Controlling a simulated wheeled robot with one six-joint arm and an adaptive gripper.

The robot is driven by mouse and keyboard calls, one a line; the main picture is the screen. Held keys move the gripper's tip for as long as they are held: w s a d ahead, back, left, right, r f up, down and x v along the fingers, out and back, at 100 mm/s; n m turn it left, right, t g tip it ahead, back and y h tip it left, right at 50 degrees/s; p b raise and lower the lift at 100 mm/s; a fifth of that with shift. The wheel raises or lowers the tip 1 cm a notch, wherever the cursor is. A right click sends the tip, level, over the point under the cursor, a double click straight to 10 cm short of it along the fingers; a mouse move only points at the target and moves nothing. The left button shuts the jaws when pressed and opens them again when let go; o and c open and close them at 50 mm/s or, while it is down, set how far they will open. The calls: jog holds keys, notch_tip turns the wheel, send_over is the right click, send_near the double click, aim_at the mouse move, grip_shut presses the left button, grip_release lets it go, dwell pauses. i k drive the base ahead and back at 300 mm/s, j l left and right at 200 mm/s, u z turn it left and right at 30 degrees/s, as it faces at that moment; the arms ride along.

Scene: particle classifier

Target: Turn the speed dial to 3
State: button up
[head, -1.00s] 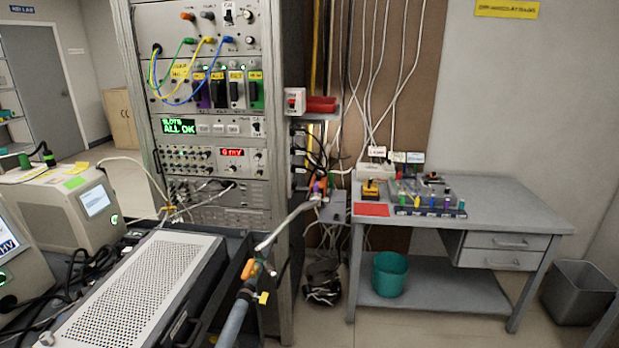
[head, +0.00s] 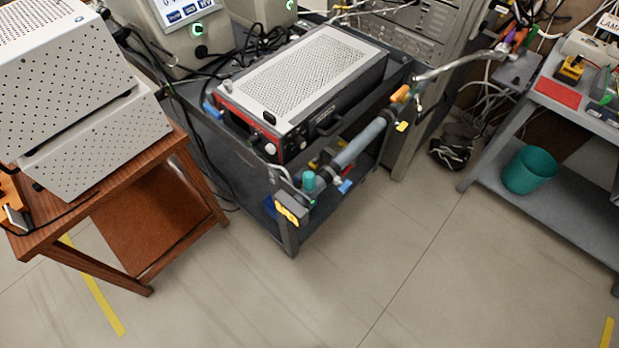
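I cannot make out a dial marked for speed or any numbers in the head view. The box with a perforated white top (head: 300,68) stands on the dark cart. Its red-edged front panel (head: 240,122) bears small round knobs, among them a pale knob (head: 271,147). Their markings are too small to read. A grey tube (head: 358,145) with a teal knob (head: 308,180) at its lower end runs along the cart's right side. My gripper is not in view.
The dark cart (head: 288,236) has cables hanging at its left. A brown wooden table (head: 185,190) with pale perforated boxes (head: 95,148) stands at left. A grey bench with a teal bin (head: 529,170) is at right. The floor in front is clear.

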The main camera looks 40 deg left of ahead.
aim_at(37, 187)
jog(key=u, duration=2.3)
